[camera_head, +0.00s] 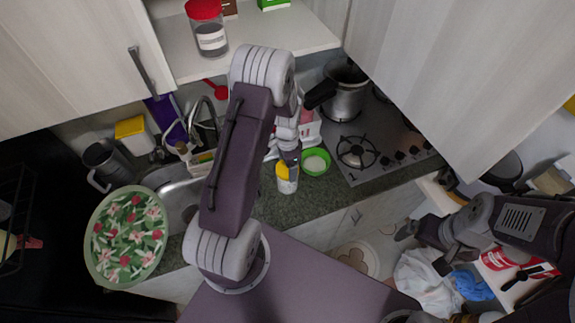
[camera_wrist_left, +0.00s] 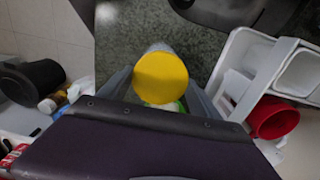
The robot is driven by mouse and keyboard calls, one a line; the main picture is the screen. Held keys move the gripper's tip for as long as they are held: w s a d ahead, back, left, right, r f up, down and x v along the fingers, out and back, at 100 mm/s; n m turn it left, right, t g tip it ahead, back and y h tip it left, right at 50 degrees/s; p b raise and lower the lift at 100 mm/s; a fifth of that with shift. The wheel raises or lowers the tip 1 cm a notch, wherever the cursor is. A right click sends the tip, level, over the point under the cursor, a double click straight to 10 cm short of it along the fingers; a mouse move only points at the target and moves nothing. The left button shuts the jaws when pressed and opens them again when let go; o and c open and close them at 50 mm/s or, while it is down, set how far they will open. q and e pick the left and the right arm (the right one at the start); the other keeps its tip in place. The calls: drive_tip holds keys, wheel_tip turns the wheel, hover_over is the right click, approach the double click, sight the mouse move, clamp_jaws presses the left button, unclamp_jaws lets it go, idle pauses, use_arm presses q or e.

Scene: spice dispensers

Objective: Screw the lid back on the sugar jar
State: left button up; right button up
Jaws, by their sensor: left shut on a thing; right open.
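A small jar (camera_head: 288,187) with a pale label stands on the counter near its front edge. Its yellow lid (camera_wrist_left: 160,77) shows at the jar's top, and I cannot tell whether it is threaded on. My left gripper (camera_head: 288,158) reaches down over it from above. In the left wrist view its fingers (camera_wrist_left: 160,90) are on both sides of the lid, shut on it. The lid hides most of the jar there. My right gripper (camera_head: 422,248) is open and empty at the right, away from the jar.
A green bowl (camera_head: 316,161) with white contents is right beside the jar. A white rack (camera_wrist_left: 238,78) with a red cup (camera_wrist_left: 273,118) stands close by. The stove (camera_head: 375,140) holds a pot (camera_head: 345,95); the sink is left. A red-lidded jar (camera_head: 208,28) sits on the shelf.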

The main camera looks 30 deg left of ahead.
use_arm(q)
drive_tip(key=m, duration=0.3)
drive_tip(key=shift+m, duration=0.3)
drive_tip(key=shift+m, duration=0.9)
drive_tip(key=m, duration=0.4)
drive_tip(key=shift+m, duration=0.3)
drive_tip(key=m, duration=0.2)
drive_tip(key=shift+m, duration=0.4)
